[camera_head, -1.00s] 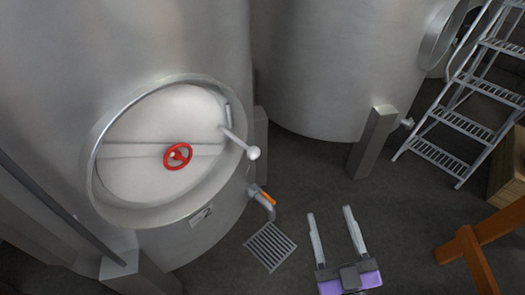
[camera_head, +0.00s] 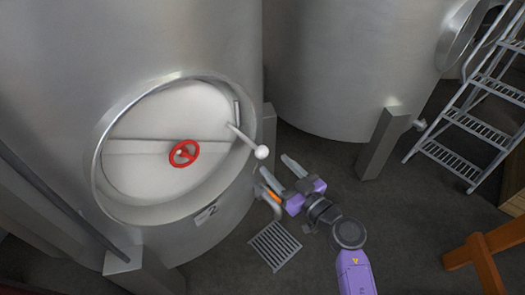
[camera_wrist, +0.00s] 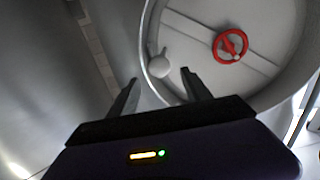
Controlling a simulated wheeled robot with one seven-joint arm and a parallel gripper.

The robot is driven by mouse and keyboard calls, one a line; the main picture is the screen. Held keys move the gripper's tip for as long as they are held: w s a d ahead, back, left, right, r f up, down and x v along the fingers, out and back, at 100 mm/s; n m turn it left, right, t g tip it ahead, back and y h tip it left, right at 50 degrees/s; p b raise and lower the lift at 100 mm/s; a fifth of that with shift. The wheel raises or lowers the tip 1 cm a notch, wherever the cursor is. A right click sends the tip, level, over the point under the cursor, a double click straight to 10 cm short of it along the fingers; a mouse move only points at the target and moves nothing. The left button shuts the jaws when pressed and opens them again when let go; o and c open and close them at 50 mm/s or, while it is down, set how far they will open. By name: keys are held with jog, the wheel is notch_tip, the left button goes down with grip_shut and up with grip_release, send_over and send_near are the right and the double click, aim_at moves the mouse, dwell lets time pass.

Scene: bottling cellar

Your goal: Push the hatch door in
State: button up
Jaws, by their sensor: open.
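The hatch door (camera_head: 150,172) is a pale round plate set inside a metal ring on the front of the left tank. A red handwheel (camera_head: 184,153) sits at its middle, and a lever with a white ball knob (camera_head: 261,152) sticks out at its right edge. My gripper (camera_head: 279,174) is open and empty, right of and below the knob, apart from the door. In the wrist view the door (camera_wrist: 200,45) fills the upper right, with the handwheel (camera_wrist: 230,45) on it. The open fingers (camera_wrist: 160,88) point toward the door's lower left edge.
An orange-handled tap (camera_head: 270,196) sticks out low on the tank, close to my gripper. A floor grate (camera_head: 274,246) lies below. A second tank (camera_head: 340,60), a grey leg (camera_head: 383,142), a ladder (camera_head: 478,110) and a wooden stand (camera_head: 482,258) are to the right.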

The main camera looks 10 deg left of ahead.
aim_at(266, 156)
jog(key=b+x, duration=0.2)
jog(key=x, duration=0.5)
jog(key=shift+w+a, duration=0.2)
jog(key=shift+w, duration=0.05)
grip_shut()
